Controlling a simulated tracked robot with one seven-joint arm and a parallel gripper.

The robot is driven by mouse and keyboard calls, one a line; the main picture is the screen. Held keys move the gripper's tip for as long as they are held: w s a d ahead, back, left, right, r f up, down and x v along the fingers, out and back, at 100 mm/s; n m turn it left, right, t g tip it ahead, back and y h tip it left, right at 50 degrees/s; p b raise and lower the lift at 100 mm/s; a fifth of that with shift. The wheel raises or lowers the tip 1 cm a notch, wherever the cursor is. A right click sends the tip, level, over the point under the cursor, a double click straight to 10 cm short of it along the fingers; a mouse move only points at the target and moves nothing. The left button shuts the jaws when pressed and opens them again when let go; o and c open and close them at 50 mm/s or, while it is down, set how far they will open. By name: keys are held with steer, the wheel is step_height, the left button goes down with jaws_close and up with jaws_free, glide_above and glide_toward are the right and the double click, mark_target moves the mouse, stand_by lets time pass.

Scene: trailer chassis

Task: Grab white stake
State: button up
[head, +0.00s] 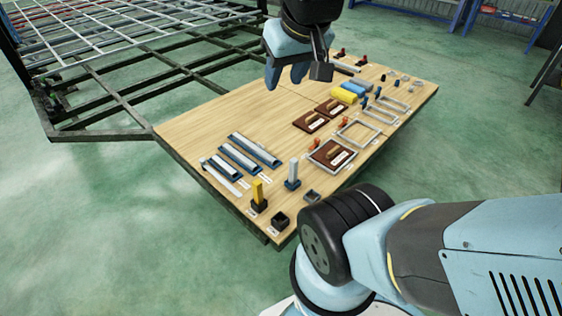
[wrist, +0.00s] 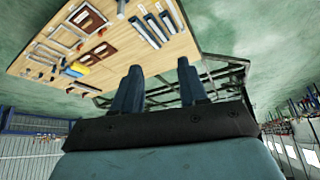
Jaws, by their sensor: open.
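The white stake (head: 293,171) stands upright in a dark blue base near the front edge of the wooden table, in the head view. A yellow stake (head: 258,191) in a black base stands to its left. My gripper (head: 285,75) is above the far part of the table, well away from the white stake. In the wrist view my gripper (wrist: 160,82) has its two fingers apart with nothing between them. A pale upright piece at the top edge of the wrist view may be the white stake, but it is cut off.
The wooden table (head: 205,120) holds grey-blue bars (head: 255,150), brown blocks with handles (head: 332,153), metal frames (head: 358,132) and yellow and blue rolls (head: 345,97). An open black box (head: 281,220) stands near the front corner. A metal trailer frame (head: 95,80) adjoins the table's left side.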

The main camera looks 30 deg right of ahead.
steer(key=shift+o, duration=1.3)
steer(key=shift+w+d, duration=0.1)
steer(key=shift+o, duration=0.7)
steer(key=shift+w+f, duration=0.2)
steer(key=shift+f, duration=0.05)
steer(key=w+d+f+m+g+y, duration=0.1)
steer(key=w+d+f+m+y, duration=0.25)
steer(key=w+f, duration=0.4)
steer(key=w+d+f+m+g+y, duration=0.1)
steer(key=w+d+f+m+y, duration=0.1)
steer(key=w+f+m+y, duration=0.45)
steer(key=w+d+f+m+g+y, duration=0.1)
steer(key=w+d+f+m, duration=0.15)
steer(key=w+f, duration=0.65)
steer(key=w+d+f+m+t, duration=0.1)
steer(key=d+f+m+t, duration=0.2)
steer(key=d+f+m, duration=0.35)
steer(key=w+d+f+m+t, duration=0.1)
steer(key=d+f+m+t, duration=0.25)
steer(key=f, duration=0.65)
steer(key=m+t+h, duration=0.6)
steer(key=m, duration=0.4)
glide_toward(291, 162)
steer(key=x, duration=0.4)
steer(key=d+f+x, duration=0.1)
steer(key=x, duration=0.3)
steer(key=f+x, duration=0.1)
steer(key=x, duration=0.3)
steer(key=shift+w+d, duration=0.1)
steer(key=shift+d, duration=0.2)
